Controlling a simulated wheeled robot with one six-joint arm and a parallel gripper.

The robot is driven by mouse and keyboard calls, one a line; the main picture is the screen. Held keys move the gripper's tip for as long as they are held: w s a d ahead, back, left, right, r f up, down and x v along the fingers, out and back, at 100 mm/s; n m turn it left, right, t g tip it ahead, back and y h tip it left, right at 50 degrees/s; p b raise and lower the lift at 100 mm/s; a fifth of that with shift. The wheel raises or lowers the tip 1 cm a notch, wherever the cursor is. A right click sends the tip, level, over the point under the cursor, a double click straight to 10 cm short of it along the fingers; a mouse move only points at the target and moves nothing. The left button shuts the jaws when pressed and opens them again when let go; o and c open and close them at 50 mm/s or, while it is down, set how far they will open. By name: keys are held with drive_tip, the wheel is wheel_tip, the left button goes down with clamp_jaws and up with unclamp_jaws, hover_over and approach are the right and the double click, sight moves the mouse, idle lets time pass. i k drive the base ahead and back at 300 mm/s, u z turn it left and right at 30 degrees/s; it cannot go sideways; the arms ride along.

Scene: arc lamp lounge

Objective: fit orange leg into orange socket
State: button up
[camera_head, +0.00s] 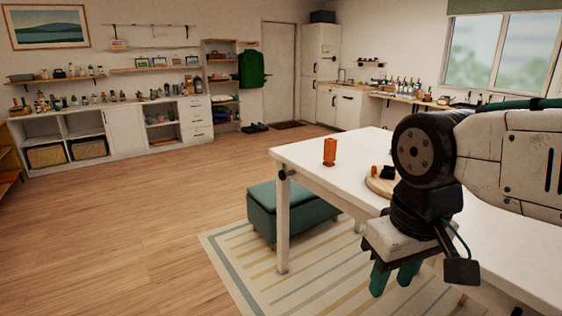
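An orange upright block-like piece (329,152) stands on the white table (310,150) near its far left part. A round wooden board (381,186) lies on the table to its right, partly hidden by my arm. A small orange piece (374,169) and a black piece (387,172) are on the board. I cannot tell for sure which orange piece is the leg and which has the socket. My gripper (395,278) hangs in front of the table's near side, away from both orange pieces. Its two teal fingers point down, apart, with nothing seen between them.
A teal storage bench (289,211) stands under the table's left end, on a striped rug (235,252). My arm covers the table's right part. The wooden floor at left is clear. Low cabinets (122,131) with many small items line the back wall.

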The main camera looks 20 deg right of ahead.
sight(383, 184)
drive_tip(key=u, duration=0.7)
drive_tip(key=i, duration=1.5)
drive_tip(key=z, duration=1.2)
drive_tip(key=i, duration=0.85)
drive_tip(key=z, duration=1.15)
drive_tip(key=i, duration=0.25)
drive_tip(key=z, duration=0.15)
